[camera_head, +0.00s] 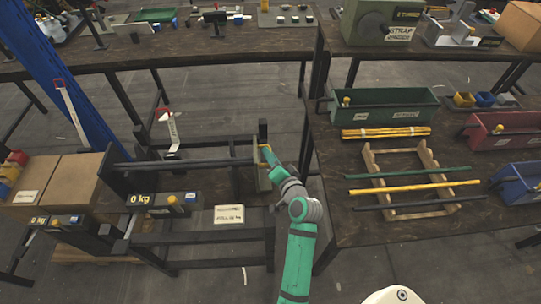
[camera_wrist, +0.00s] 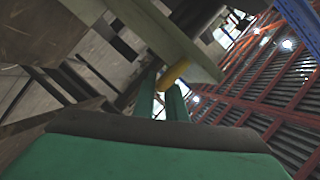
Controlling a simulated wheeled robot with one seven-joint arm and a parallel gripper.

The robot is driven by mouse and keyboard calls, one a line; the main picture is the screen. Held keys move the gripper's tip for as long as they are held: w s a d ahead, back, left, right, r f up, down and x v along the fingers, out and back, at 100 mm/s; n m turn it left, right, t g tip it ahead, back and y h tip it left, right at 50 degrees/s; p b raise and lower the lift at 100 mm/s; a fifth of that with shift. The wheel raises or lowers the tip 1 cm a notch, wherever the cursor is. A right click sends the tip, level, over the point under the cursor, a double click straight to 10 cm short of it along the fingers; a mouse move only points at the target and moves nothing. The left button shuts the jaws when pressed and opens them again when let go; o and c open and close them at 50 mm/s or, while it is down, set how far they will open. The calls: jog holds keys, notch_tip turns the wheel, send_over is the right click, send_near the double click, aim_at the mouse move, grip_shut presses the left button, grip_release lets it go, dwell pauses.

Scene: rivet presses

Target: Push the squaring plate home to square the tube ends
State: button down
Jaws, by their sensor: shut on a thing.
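The squaring plate (camera_head: 263,178) is a grey-green upright plate at the right end of the press frame. In the wrist view its pale face (camera_wrist: 165,32) runs diagonally across the top. A yellow handle (camera_wrist: 173,75) sticks out from it. My gripper (camera_head: 268,155) is at the plate's outer side. In the wrist view my gripper (camera_wrist: 166,98) has its green fingers shut on the yellow handle. A dark tube (camera_head: 185,163) lies level across the frame, from the left end towards the plate. Whether the tube's end touches the plate cannot be told.
Boxes reading "0 kg" (camera_head: 152,200) and a white label card (camera_head: 229,214) sit at the frame's front. Cardboard boxes (camera_head: 70,183) stand left. The right bench holds a wooden rack (camera_head: 369,163) with rods and several bins. Open floor lies between the benches.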

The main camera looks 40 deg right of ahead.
jog(key=c, duration=1.8)
grip_release()
jog(key=shift+a, duration=0.15)
jog(key=shift+s, duration=0.1)
jog(key=v, duration=1)
jog(key=shift+s, duration=0.3)
